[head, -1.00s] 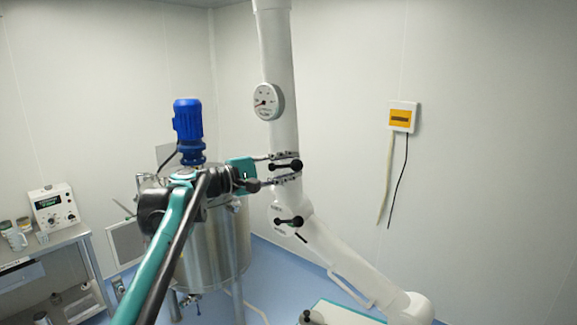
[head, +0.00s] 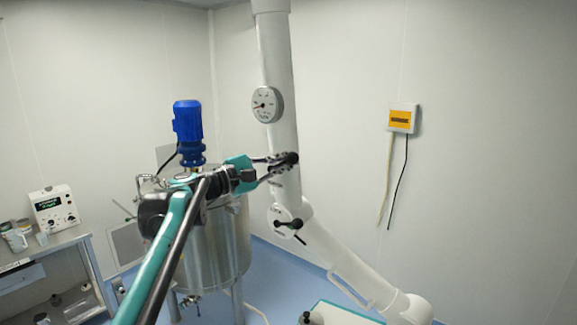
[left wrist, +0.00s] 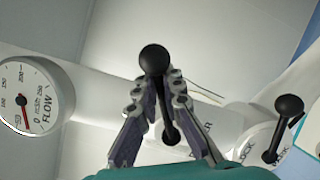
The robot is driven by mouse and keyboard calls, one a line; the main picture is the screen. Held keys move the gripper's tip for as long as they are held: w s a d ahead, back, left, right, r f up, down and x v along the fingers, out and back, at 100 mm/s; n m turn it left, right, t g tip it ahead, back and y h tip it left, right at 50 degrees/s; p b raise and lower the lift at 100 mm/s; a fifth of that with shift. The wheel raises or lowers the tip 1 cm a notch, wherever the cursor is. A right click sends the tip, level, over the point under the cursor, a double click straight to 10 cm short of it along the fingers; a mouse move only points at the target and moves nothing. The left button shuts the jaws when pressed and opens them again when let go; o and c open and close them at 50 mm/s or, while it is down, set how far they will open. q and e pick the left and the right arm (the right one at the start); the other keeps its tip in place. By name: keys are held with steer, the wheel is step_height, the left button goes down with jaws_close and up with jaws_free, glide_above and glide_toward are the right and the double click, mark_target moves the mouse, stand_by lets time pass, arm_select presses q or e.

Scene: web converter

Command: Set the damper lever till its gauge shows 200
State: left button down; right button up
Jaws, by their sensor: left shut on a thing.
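The damper lever is a black ball-knobbed lever (head: 291,158) on the white duct arm. In the left wrist view its knob (left wrist: 154,59) sticks up between the fingers and its shaft runs down to the pivot. My left gripper (head: 276,167) is shut on the lever; the wrist view shows its two fingers (left wrist: 160,92) on either side. The round FLOW gauge (head: 266,104) sits higher on the duct. In the wrist view the gauge (left wrist: 36,98) is cut off at the left, and its red needle points near the 0. My right gripper is not in view.
A second black lever (head: 290,224), at a label reading LOCK, sits lower on the duct and also shows in the wrist view (left wrist: 283,128). A steel tank (head: 213,253) with a blue motor (head: 188,122) stands behind my left arm. A wall box (head: 402,117) hangs right.

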arm_select(q)
steer(key=shift+w+a+r+n+t, duration=0.2)
steer(key=shift+r+n, duration=0.1)
steer(key=shift+n, duration=0.4)
steer(key=shift+w+a+r+n+t, duration=0.1)
steer(key=shift+a+r+n+t, duration=0.15)
steer(key=shift+n, duration=0.45)
steer(key=shift+w+a+r+n+t, duration=0.2)
steer(key=shift+r+n, duration=0.1)
steer(key=shift+n, duration=0.4)
steer(key=c, duration=1.6)
jaws_free()
steer(key=shift+a, duration=0.1)
steer(key=shift+s+a, duration=0.15)
steer(key=v, duration=0.7)
steer(key=shift+s+a+f, duration=0.15)
steer(key=shift+a+f, duration=0.05)
steer(key=shift+a, duration=0.1)
